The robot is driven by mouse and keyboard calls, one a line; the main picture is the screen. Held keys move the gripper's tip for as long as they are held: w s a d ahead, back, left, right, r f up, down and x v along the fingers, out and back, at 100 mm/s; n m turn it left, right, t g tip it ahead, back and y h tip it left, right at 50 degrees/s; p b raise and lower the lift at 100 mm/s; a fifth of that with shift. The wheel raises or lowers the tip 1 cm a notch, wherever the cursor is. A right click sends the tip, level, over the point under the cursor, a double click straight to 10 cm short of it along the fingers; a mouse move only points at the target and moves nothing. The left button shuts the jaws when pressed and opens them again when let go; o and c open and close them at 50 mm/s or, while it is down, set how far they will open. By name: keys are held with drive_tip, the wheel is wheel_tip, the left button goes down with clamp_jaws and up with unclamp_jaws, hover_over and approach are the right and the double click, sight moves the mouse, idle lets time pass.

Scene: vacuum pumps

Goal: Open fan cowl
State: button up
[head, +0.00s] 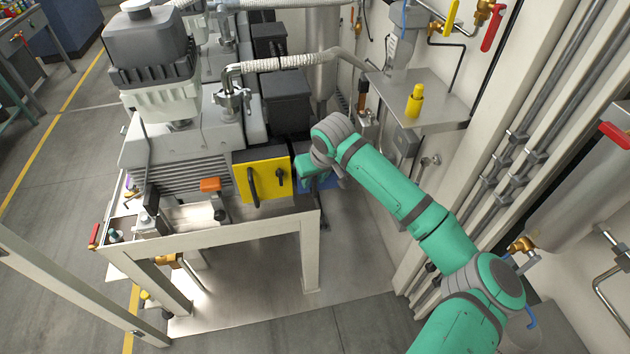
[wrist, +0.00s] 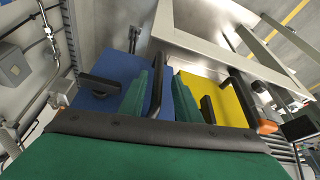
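A yellow panel (head: 264,180) with a black bar handle and a black latch knob is on the front of the grey pump. It is flat against the pump and looks closed. Beside it on the right is a blue panel (wrist: 84,100), also with a black latch (wrist: 99,83) and a black bar handle (wrist: 157,84). I cannot tell which panel is the fan cowl. My gripper (wrist: 162,98) is open at the blue panel, its green fingers on either side of that bar handle with visible gaps. In the head view my arm mostly hides the blue panel.
A cream frame table (head: 215,236) carries the pump. A wall shelf (head: 440,112) with a yellow bottle (head: 415,101) is to the right of the pump, above my forearm. An orange part (head: 210,184) sits left of the yellow panel. The floor in front is clear.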

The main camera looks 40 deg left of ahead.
drive_tip(key=shift+w+f, duration=0.3)
drive_tip(key=shift+f, duration=0.35)
